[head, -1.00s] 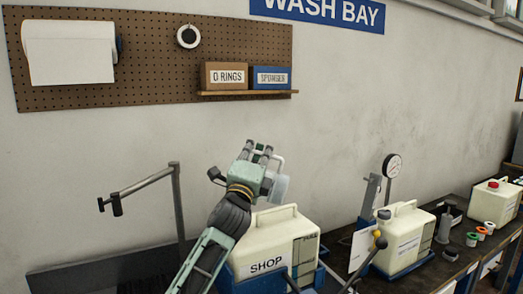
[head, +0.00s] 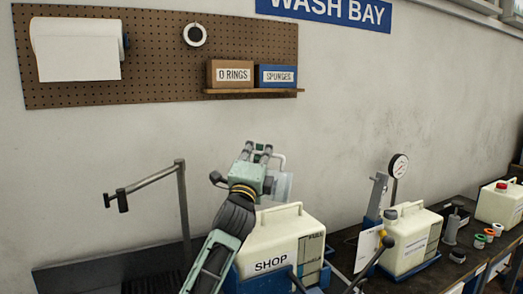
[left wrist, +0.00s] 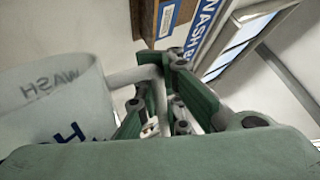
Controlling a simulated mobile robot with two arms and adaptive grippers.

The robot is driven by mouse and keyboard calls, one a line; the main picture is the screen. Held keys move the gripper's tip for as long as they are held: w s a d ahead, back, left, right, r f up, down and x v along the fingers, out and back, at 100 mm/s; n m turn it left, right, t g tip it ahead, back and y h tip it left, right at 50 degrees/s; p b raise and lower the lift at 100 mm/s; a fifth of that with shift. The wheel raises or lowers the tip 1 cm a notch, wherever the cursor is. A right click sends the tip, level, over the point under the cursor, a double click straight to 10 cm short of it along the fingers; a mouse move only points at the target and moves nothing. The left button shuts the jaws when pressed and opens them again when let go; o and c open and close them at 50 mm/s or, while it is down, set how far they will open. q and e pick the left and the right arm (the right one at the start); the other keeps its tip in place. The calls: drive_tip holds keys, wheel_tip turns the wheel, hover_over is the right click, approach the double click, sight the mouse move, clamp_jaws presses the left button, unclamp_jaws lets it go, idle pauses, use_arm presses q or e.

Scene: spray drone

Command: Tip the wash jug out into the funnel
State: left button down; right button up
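My left gripper (head: 258,149) is raised in front of the wall, above and left of the white SHOP container. Its fingers (left wrist: 170,100) close around the handle of the wash jug in the left wrist view. The wash jug (left wrist: 50,100) is whitish, with dark WASH lettering and blue lettering lower down. In the head view, only a pale translucent part of the jug (head: 284,187) shows beside the gripper; its tilt is hard to tell. No funnel can be made out in either view. My right gripper is not in view.
The SHOP container (head: 282,237) stands in a blue holder below the gripper. Right of it are a gauge (head: 398,167), another pale jug (head: 407,237) and small spools. A bent pipe on a post (head: 182,210) stands left. The wall above is clear up to the pegboard shelf.

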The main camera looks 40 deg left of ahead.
use_arm(q)
drive_tip(key=shift+s+a+f+n+y+b, duration=0.35)
drive_tip(key=shift+a+f+n+y+b, duration=0.3)
drive_tip(key=shift+n, duration=0.35)
drive_tip(key=shift+s+a+r+n+g+y, duration=0.2)
drive_tip(key=shift+a+n, duration=0.1)
drive_tip(key=shift+n, duration=0.15)
drive_tip(key=shift+s+a+r+n+g+y, duration=0.15)
drive_tip(key=shift+a+n+y, duration=0.15)
drive_tip(key=shift+n, duration=0.2)
drive_tip(key=shift+s+a+r+n+g+y, duration=0.1)
drive_tip(key=shift+a+n+g+y, duration=0.05)
drive_tip(key=shift+a+n, duration=0.25)
idle(1.8)
